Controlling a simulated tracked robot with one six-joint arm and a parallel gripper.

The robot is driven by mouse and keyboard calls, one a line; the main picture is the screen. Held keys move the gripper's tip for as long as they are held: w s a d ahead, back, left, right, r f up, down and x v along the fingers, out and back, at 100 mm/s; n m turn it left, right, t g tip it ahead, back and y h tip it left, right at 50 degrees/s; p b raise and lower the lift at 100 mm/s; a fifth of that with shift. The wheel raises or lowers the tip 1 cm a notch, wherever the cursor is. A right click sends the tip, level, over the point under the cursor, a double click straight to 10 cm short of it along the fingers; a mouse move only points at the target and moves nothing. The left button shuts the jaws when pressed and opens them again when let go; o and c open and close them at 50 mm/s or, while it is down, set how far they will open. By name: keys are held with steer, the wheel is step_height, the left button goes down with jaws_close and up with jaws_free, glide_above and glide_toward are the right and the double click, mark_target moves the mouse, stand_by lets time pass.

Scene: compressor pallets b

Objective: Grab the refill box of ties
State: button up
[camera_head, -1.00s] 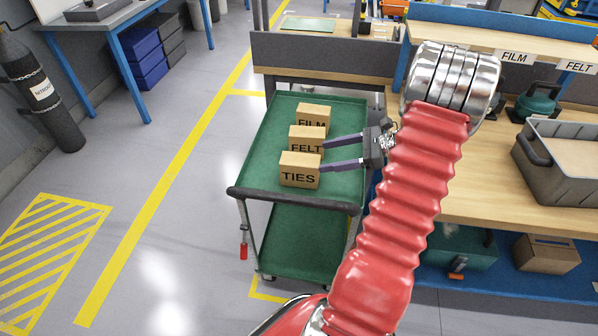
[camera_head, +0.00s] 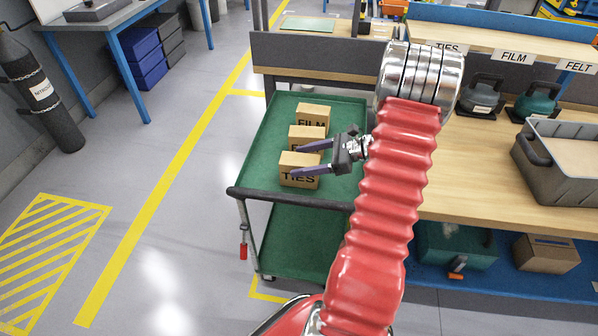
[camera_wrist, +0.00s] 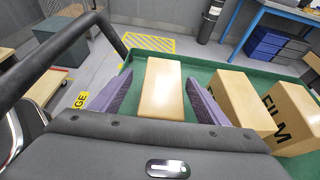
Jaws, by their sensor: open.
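The box marked TIES (camera_head: 299,178) is a small tan carton at the near end of the row on the green cart top. My gripper (camera_head: 305,158) is open, its two purple fingers reaching leftward at the box. In the wrist view the TIES box (camera_wrist: 162,84) lies between the fingers of my gripper (camera_wrist: 162,95), with a gap on each side. In the head view the fingers partly cover the TIES box and the box behind it, the FELT box (camera_head: 302,134). The FILM box (camera_head: 313,117) stands farthest back.
The green cart (camera_head: 262,150) has a dark push handle (camera_head: 290,199) at its near edge, close to the TIES box. Its left strip is clear. A wooden bench (camera_head: 480,170) with a grey bin (camera_head: 570,180) stands to the right.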

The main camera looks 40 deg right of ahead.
mark_target(289, 162)
steer(key=shift+x, duration=2.6)
steer(key=shift+w+d, duration=0.1)
steer(key=shift+d, duration=0.05)
steer(key=shift+c, duration=0.2)
steer(key=c, duration=1.4)
